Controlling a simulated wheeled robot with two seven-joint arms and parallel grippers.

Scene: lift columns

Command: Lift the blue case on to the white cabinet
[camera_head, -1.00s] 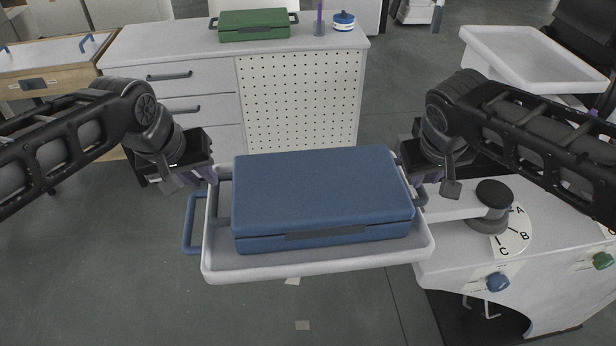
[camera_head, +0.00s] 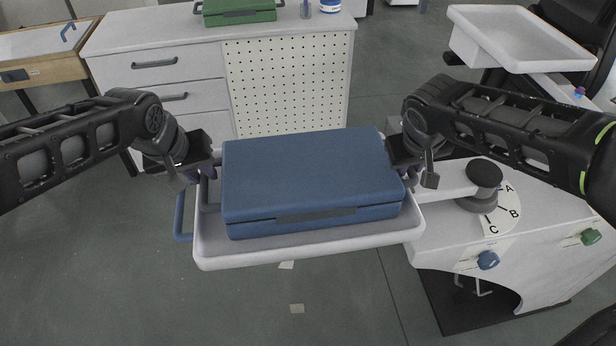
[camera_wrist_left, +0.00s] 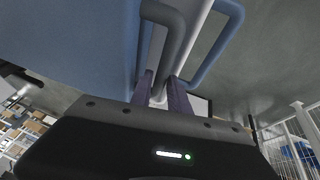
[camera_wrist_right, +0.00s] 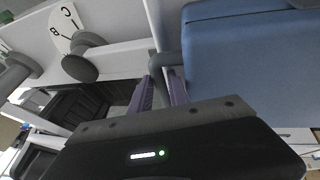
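The blue case (camera_head: 310,175) lies flat in a white tray (camera_head: 310,257) in front of me. It has a grey handle at each end. The white cabinet (camera_head: 160,90) with drawers and a perforated panel stands behind it. My left gripper (camera_head: 212,172) is at the case's left handle. In the left wrist view its purple fingers (camera_wrist_left: 162,92) stand on either side of the grey handle (camera_wrist_left: 172,28), apparently open. My right gripper (camera_head: 403,168) is at the right handle; in the right wrist view its fingers (camera_wrist_right: 161,90) straddle that handle (camera_wrist_right: 167,62), apparently open. Finger contact is unclear.
A green case (camera_head: 240,12), a purple item and a blue-white tub (camera_head: 330,5) stand on the cabinet top. A blue loop handle (camera_head: 182,215) projects left of the tray. At right are a dial marked A, B, C (camera_head: 500,212), coloured knobs and another white tray (camera_head: 520,35).

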